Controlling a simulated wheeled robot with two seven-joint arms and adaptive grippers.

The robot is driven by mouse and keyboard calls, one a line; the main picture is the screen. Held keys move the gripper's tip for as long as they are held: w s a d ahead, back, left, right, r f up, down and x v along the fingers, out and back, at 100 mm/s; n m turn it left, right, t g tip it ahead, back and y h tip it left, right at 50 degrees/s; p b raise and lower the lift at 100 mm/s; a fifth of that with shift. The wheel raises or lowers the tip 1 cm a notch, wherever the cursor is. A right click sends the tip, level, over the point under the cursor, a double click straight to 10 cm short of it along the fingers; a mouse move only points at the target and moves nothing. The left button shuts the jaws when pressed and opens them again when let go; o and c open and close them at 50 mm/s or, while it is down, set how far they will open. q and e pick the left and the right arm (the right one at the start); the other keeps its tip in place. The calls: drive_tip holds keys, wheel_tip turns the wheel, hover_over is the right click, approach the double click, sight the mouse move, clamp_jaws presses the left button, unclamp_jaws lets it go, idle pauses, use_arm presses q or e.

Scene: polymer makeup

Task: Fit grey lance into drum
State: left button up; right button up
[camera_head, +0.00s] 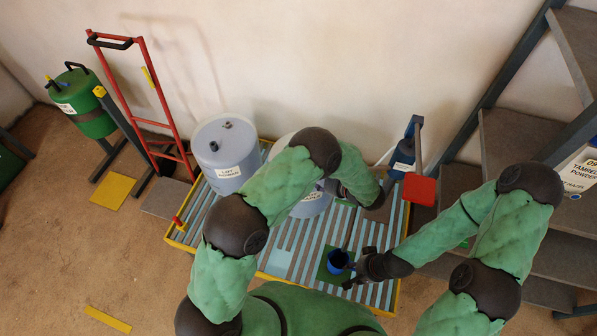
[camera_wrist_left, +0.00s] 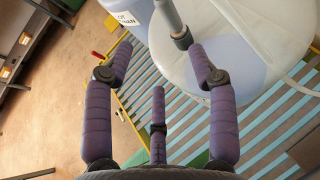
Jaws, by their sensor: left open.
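The grey lance (camera_wrist_left: 169,14) shows at the top of the left wrist view, with its lower end and a dark collar at the top of the pale drum (camera_wrist_left: 235,62). I cannot tell whether it is seated in an opening. My left gripper (camera_wrist_left: 161,52) is open, its fingers spread short of the lance and not closed on it. In the head view my left arm covers the lance and most of this drum (camera_head: 312,203). My right gripper (camera_head: 358,272) is low at the front, beside a blue cup (camera_head: 338,261); whether it grips the cup is unclear.
A labelled grey-blue drum (camera_head: 225,150) stands left on the striped pallet (camera_head: 278,262). A blue container (camera_head: 402,157) and a red box on a post (camera_head: 420,188) stand behind right. A red hand truck (camera_head: 150,85), a green drum (camera_head: 83,105) and shelves (camera_head: 530,135) flank the pallet.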

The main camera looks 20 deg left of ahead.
use_arm(q)
drive_tip(key=shift+t+y, duration=0.3)
drive_tip(key=shift+t, duration=0.1)
drive_tip(key=b+x, duration=0.1)
drive_tip(key=x, duration=0.2)
drive_tip(key=b+x, duration=0.1)
drive_tip(key=x, duration=0.2)
drive_tip(key=w+r+b+x, duration=0.1)
drive_tip(key=x, duration=0.2)
drive_tip(key=shift+w, duration=0.15)
drive_tip(key=shift+w+a+f, duration=0.1)
drive_tip(key=shift+w+a, duration=0.15)
drive_tip(key=shift+a, duration=0.2)
drive_tip(key=shift+c, duration=0.3)
clamp_jaws()
